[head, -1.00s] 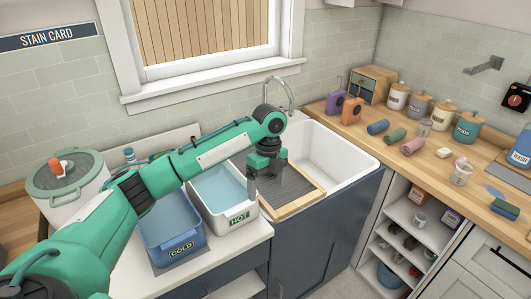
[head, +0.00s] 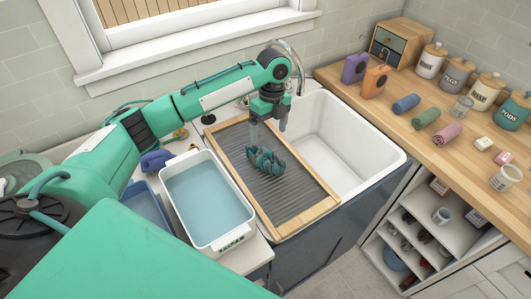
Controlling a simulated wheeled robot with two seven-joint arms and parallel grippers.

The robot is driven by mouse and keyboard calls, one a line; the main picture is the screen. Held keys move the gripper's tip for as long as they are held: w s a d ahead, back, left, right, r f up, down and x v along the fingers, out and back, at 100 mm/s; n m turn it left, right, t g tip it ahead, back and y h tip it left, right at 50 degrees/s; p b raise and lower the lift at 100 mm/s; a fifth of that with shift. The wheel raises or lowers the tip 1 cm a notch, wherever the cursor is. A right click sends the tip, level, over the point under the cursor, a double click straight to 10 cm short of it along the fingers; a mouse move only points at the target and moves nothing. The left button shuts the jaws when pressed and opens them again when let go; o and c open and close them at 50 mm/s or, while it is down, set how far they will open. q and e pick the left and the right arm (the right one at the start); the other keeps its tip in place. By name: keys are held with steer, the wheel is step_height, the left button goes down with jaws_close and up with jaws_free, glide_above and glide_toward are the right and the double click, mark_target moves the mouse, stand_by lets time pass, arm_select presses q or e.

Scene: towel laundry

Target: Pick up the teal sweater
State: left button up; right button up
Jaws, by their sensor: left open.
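The teal sweater (head: 265,163) is a small, dark teal, bunched piece of cloth. It lies on the ribbed grey washboard (head: 290,195) with a wooden frame, beside the sink. My left gripper (head: 268,134) is open, fingers pointing down, just above and behind the sweater. Its fingertips look close to the cloth; I cannot tell whether they touch it. My right gripper is not in view.
A white tub of water (head: 245,233) stands left of the washboard, with a blue tub (head: 146,205) beyond it. The empty white sink (head: 345,140) lies right. Rolled cloths (head: 426,118) and jars (head: 457,75) stand on the wooden counter.

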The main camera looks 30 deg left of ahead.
mark_target(266, 152)
arm_select(q)
steer(key=f, duration=0.3)
steer(key=shift+s+p, duration=0.3)
steer(key=shift+p, duration=0.05)
step_height(266, 152, down, 2)
steer(key=shift+s, duration=0.1)
steer(key=f+p, duration=0.1)
steer(key=s+f+p, duration=0.1)
steer(key=f+p, duration=0.1)
steer(key=f, duration=0.1)
steer(key=shift+s, duration=0.25)
steer(key=shift+f, duration=0.4)
steer(key=shift+c, duration=0.2)
steer(key=c, duration=1.1)
steer(key=shift+c, duration=0.5)
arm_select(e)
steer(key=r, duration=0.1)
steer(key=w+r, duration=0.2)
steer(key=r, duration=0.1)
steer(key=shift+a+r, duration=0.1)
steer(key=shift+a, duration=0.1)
arm_select(q)
steer(key=shift+r, duration=0.15)
